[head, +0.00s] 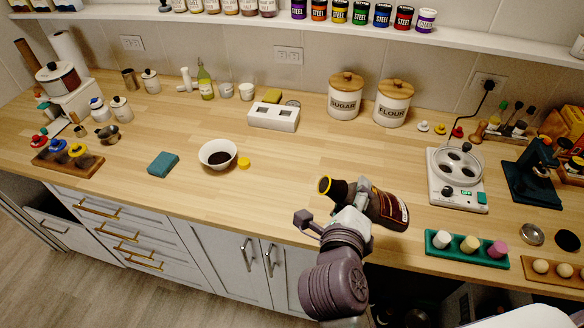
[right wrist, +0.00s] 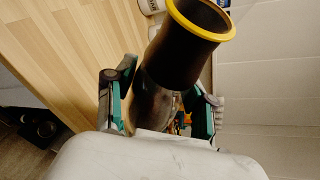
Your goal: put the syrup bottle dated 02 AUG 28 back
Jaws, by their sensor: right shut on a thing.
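My right gripper (head: 364,200) is shut on a dark brown syrup bottle (head: 390,210) above the front of the counter. The bottle is tilted far over, with its yellow-rimmed mouth pointing left in the head view and its label on the right. No date can be read. In the right wrist view the bottle (right wrist: 185,50) lies between the two fingers, its open mouth uppermost in the picture. A yellow cap (head: 244,163) lies beside a white bowl (head: 206,151) that holds something dark. My left gripper is not in view.
The wooden counter (head: 290,180) is clear left of the bottle. A white two-slot block (head: 262,120) and sugar (head: 345,100) and flour (head: 394,106) canisters stand behind. A green tray (head: 487,258) with small cylinders and a white appliance (head: 458,190) stand to the right. A shelf runs above.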

